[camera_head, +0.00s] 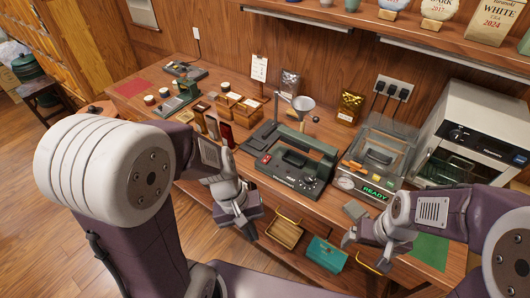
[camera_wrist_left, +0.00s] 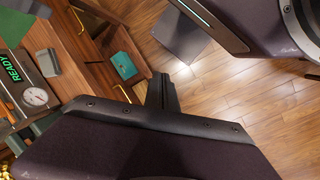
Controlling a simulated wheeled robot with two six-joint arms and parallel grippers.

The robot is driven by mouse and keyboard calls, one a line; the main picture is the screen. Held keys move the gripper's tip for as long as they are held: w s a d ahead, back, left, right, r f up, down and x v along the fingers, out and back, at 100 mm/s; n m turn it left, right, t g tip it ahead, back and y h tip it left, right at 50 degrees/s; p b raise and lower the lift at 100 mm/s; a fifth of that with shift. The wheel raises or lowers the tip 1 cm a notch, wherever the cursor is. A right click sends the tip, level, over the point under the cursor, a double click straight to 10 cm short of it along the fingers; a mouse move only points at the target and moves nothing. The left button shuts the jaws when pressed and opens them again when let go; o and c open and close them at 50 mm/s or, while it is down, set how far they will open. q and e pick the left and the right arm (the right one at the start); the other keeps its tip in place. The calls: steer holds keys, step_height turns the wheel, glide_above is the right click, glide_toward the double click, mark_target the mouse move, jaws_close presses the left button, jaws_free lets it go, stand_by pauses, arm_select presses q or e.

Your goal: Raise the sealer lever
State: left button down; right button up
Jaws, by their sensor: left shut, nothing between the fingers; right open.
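The sealer (camera_head: 285,178), a dark green and black machine with a red switch, stands on the table at the middle of the head view. A dark bar, apparently its lever (camera_head: 296,158), lies low across its top; its exact angle is hard to tell. My left gripper (camera_head: 249,229) is shut and empty, in front of the table edge, below and left of the sealer and apart from it. It also shows shut in the left wrist view (camera_wrist_left: 162,92). My right gripper (camera_head: 364,251) is open and empty at the table's front right, apart from the sealer.
Right of the sealer is a clear-lidded device with a READY display (camera_head: 377,192) and a dial. A white oven (camera_head: 475,135) stands further right. A funnel (camera_head: 303,104) is behind the sealer. Wooden boxes (camera_head: 240,108) stand to its left. Open drawers (camera_head: 285,233) jut out below.

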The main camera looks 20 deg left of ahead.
arm_select(q)
steer(key=w+d+n+t+h+b, duration=0.1)
steer(key=w+d+n+h+b, duration=0.55)
steer(key=d, duration=0.35)
steer(key=w+n+t+h+b, duration=0.4)
steer(key=w+n+t+b, duration=0.2)
steer(key=w+b, duration=0.25)
steer(key=w+a+f+n+t+y+b, duration=0.1)
steer(key=w+a+f+n+t+b, duration=0.2)
steer(key=a+b, duration=0.3)
steer(key=w+a+f+n+t+y+b, duration=0.2)
steer(key=w+a+n+t+b, duration=0.2)
steer(key=a, duration=0.4)
steer(key=w+a+f+n+t+y+b, duration=0.2)
steer(key=w+a+f+n+t+b, duration=0.1)
steer(key=b, duration=0.6)
steer(key=shift+w+a+f+n+t+y, duration=0.1)
steer(key=shift+w+a+n+t, duration=0.25)
steer(key=shift+a+t, duration=0.25)
steer(key=shift+w+a+f+n+t+y, duration=0.1)
steer(key=shift+w+a+n+t, duration=0.2)
steer(key=shift+a, duration=0.35)
steer(key=shift+w+a+f+n+t+y, duration=0.1)
steer(key=shift+w+a+n+t, duration=0.2)
steer(key=shift+a+t, duration=0.35)
arm_select(e)
step_height(320, 180, down, 35)
steer(key=w, duration=0.1)
steer(key=shift+a, duration=0.3)
